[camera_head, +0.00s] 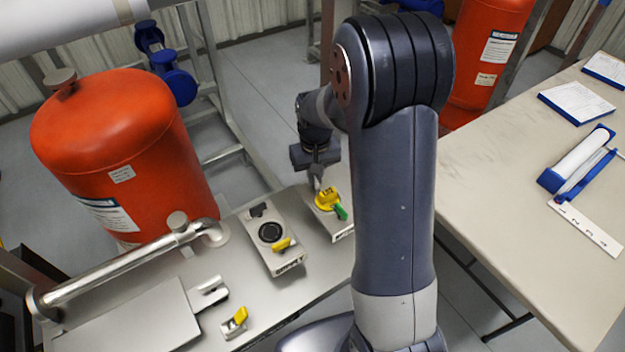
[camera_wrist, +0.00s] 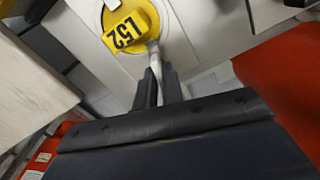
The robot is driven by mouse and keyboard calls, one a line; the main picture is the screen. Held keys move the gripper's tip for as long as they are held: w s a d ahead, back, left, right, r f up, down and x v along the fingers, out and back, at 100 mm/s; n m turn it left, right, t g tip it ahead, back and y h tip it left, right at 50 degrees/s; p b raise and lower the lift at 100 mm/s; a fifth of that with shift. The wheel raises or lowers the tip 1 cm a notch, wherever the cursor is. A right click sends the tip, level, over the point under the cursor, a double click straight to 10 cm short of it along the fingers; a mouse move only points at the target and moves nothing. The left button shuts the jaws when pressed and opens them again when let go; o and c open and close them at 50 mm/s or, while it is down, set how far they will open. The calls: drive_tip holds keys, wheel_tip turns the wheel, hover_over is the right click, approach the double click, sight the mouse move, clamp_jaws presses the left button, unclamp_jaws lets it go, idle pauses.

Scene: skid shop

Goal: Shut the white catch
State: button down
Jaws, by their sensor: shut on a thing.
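The white catch (camera_head: 208,294) is on the grey bench, at the right edge of a flat pale panel. Its pale lever stands out from its base. My gripper (camera_head: 318,181) is far from it, up and to the right, above a yellow part (camera_head: 328,199) on a pale box. In the wrist view the fingers (camera_wrist: 158,88) are shut on a pale rod (camera_wrist: 154,55) beside the yellow part, which is marked L52. I cannot tell whether the rod is fixed to it.
A catch with a yellow lever (camera_head: 236,320) sits close to the white one. A box with a black dial (camera_head: 271,236) stands between them and my gripper. A metal pipe (camera_head: 120,268) and a red tank (camera_head: 120,150) bound the left side.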

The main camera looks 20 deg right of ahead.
drive_tip(key=shift+n, duration=1.1)
drive_tip(key=c, duration=1.5)
unclamp_jaws()
drive_tip(key=shift+n, duration=0.3)
drive_tip(key=shift+c, duration=0.2)
drive_tip(key=shift+r+p, duration=2.55)
drive_tip(key=shift+r, duration=1.05)
drive_tip(key=m, duration=0.4)
drive_tip(key=shift+r, duration=0.2)
drive_tip(key=shift+r+m, duration=0.15)
drive_tip(key=shift+m, duration=1.25)
